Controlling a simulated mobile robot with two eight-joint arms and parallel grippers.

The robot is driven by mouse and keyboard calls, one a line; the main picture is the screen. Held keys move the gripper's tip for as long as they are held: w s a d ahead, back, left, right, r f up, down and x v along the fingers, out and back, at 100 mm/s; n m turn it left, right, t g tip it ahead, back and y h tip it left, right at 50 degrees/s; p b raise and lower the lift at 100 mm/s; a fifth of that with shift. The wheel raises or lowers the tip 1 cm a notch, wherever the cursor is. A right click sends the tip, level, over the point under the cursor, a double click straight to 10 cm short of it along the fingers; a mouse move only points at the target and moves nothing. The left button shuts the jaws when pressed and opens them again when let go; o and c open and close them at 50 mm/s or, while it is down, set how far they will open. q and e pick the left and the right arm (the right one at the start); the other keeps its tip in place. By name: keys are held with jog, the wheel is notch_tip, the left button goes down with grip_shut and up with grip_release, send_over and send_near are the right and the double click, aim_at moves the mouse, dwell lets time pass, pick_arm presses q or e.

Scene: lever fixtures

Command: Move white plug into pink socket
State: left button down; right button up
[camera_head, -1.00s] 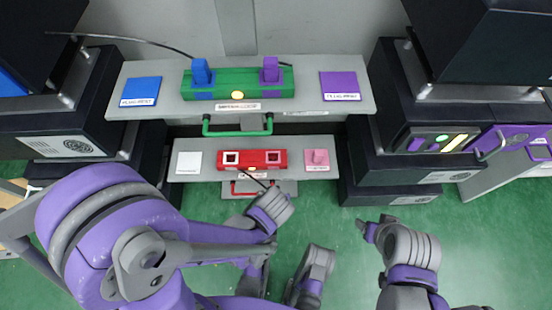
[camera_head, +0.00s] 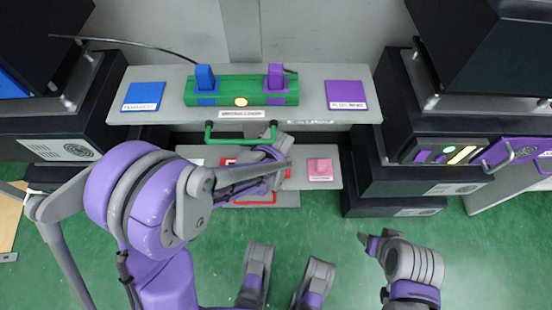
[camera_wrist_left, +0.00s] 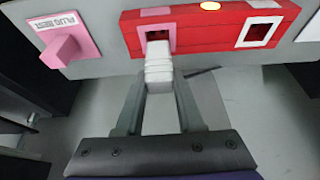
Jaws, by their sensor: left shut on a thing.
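My left gripper (camera_wrist_left: 160,88) is shut on the white plug (camera_wrist_left: 158,68) in the left wrist view. The plug's far end is at the pink-framed socket (camera_wrist_left: 156,32) in the red box (camera_wrist_left: 200,30); I cannot tell how deep it sits. Part of the dark opening shows above the plug. The white-framed socket (camera_wrist_left: 258,32) is empty. In the head view my left gripper (camera_head: 268,160) covers most of the red box. My right gripper (camera_head: 366,241) is low at the right, away from the box; its jaw state is unclear.
A pink plug (camera_head: 320,164) stands on a pink pad at the right of the lower shelf (camera_head: 333,178). A green box (camera_head: 245,92) on the upper shelf holds a blue plug (camera_head: 205,78) and a purple plug (camera_head: 275,78). A green handle (camera_head: 240,138) juts out above the lower shelf.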

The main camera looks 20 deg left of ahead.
pick_arm(q)
notch_tip(320, 180, down, 3)
jog(key=shift+f+b, duration=0.2)
jog(key=shift+b, duration=0.25)
jog(key=shift+s+f, duration=0.1)
jog(key=c, duration=0.5)
grip_release()
